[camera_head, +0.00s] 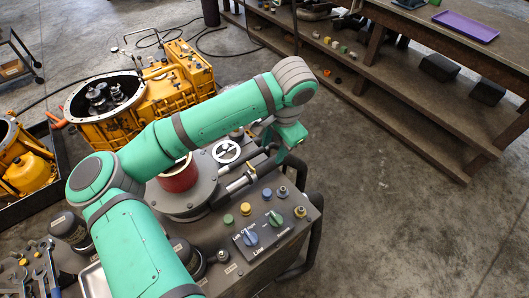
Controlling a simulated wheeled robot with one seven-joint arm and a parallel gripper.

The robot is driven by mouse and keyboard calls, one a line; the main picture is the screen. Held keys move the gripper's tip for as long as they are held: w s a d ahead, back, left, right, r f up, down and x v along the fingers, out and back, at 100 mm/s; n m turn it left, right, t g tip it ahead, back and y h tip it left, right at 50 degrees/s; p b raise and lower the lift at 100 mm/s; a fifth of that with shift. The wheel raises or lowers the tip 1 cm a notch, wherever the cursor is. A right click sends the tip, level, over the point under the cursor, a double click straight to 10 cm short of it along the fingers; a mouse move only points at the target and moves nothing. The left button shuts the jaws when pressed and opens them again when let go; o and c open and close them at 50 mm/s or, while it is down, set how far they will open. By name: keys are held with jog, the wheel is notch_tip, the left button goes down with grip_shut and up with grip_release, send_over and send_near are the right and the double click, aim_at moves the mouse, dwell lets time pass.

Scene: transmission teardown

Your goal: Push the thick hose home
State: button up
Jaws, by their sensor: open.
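My gripper (279,155) hangs at the end of my green arm, pointing down over the back right part of the grey machine top (233,213). It is small and partly hidden by my wrist, and I see nothing held in it. Just left of and below it, a dark cylindrical fitting with a bright metal section (238,184) lies at a slant on the machine top. I cannot tell whether this is the thick hose's end, how far it is seated, or whether my gripper touches it.
A control panel with blue and green knobs (262,230) and several coloured caps is at the machine's front right. A black side rail (315,235) edges it. An orange transmission housing (160,100) stands behind left. A wooden shelf bench (400,90) is at the back right, with clear floor between.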

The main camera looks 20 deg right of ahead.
aim_at(269, 163)
jog(key=f, duration=0.3)
jog(key=w+f, duration=0.1)
jog(key=f, duration=0.3)
jog(key=w+f, duration=0.1)
jog(key=f, duration=0.2)
jog(key=shift+a+f, duration=0.2)
jog(key=shift+a, duration=0.2)
grip_shut()
